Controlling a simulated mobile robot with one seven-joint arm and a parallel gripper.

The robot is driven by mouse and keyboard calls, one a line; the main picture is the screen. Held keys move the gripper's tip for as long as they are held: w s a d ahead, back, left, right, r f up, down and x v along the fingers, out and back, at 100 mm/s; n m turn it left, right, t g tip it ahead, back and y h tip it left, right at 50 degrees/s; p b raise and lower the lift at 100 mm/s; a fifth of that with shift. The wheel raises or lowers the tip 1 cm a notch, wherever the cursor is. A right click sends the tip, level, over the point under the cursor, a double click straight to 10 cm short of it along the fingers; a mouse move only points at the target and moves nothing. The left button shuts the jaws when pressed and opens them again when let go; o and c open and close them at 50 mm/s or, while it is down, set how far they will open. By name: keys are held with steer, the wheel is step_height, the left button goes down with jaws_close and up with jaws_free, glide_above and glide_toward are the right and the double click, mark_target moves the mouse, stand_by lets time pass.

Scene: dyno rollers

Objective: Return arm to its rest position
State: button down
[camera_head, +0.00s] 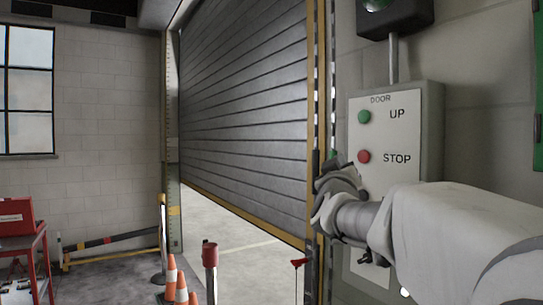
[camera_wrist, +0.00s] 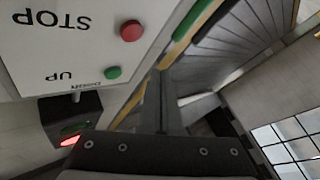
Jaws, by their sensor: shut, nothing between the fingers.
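My gripper (camera_head: 334,190) is in front of the left edge of the white door control panel (camera_head: 385,118) in the head view. My pale arm reaches in from the right and hides the lower part of the panel. In the wrist view my gripper (camera_wrist: 167,88) is shut and empty, pointing past the panel's edge toward the door. The panel has a green UP button (camera_head: 364,117) and a red STOP button (camera_head: 364,156). They show upside down in the wrist view, the red one (camera_wrist: 131,31) and the green one (camera_wrist: 113,72). The fingers look apart from both buttons.
The grey roller door (camera_head: 245,100) is partly raised, with floor showing under it. Its yellow-edged frame (camera_head: 314,120) stands beside my gripper. A signal lamp box (camera_head: 397,22) is above the panel. Orange cones (camera_head: 171,272), a red post (camera_head: 210,262) and a red cart (camera_head: 42,245) stand left.

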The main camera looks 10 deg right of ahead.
steer(key=s+a+f+n+g+y, duration=0.2)
steer(key=s+a+f+g+y, duration=0.4)
steer(key=s+a+f+y, duration=0.7)
steer(key=s+a+f+m+g+h, duration=0.2)
steer(key=s+f+g, duration=0.5)
steer(key=s+f, duration=1.1)
steer(key=shift+s+f+h, duration=0.3)
steer(key=shift+s+h, duration=0.1)
steer(key=shift+h, duration=0.2)
